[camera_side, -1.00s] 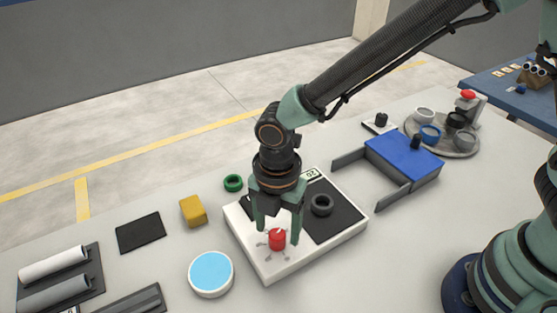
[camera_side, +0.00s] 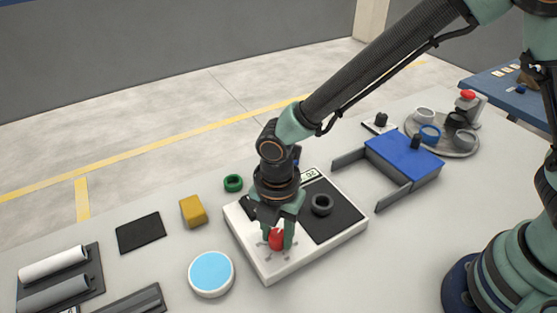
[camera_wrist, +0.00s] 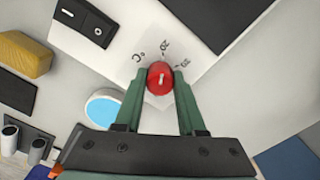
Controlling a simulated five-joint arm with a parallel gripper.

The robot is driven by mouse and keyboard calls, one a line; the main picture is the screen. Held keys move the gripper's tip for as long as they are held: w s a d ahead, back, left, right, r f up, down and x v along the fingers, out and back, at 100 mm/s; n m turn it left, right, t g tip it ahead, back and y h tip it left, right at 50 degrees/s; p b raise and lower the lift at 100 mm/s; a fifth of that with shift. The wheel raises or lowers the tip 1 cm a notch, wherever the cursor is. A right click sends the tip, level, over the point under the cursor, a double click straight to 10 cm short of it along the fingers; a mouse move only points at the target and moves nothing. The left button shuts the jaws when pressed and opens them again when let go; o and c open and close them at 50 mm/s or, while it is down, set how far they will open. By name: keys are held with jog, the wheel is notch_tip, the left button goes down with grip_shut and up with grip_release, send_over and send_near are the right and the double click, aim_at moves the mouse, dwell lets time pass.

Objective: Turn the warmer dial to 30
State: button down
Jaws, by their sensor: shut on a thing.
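The warmer (camera_side: 290,267) is a white box with a dark plate (camera_side: 335,220) on top and a small display (camera_side: 309,174) at its back edge. Its red dial (camera_side: 277,239) sits on the front left part, with marks around it. In the wrist view the red dial (camera_wrist: 160,78) has a pale pointer line, and printed numbers stand around it, too small to read surely. My gripper (camera_side: 277,240) points down over the dial. In the wrist view its two green fingers (camera_wrist: 160,85) are shut on the dial, one on each side.
A dark ring (camera_side: 321,204) sits on the warmer's plate. A green ring (camera_side: 233,183), a yellow block (camera_side: 193,210) and a blue-topped round dish (camera_side: 211,272) stand to the left. A blue box (camera_side: 403,159) with grey side walls is at the right.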

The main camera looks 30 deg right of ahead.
aim_at(277, 234)
jog(key=shift+m, duration=0.3)
jog(key=m, duration=0.5)
jog(key=shift+m, duration=0.4)
jog(key=m, duration=0.5)
jog(key=c, duration=0.5)
grip_release()
jog(key=shift+r, duration=0.15)
notch_tip(277, 234, up, 12)
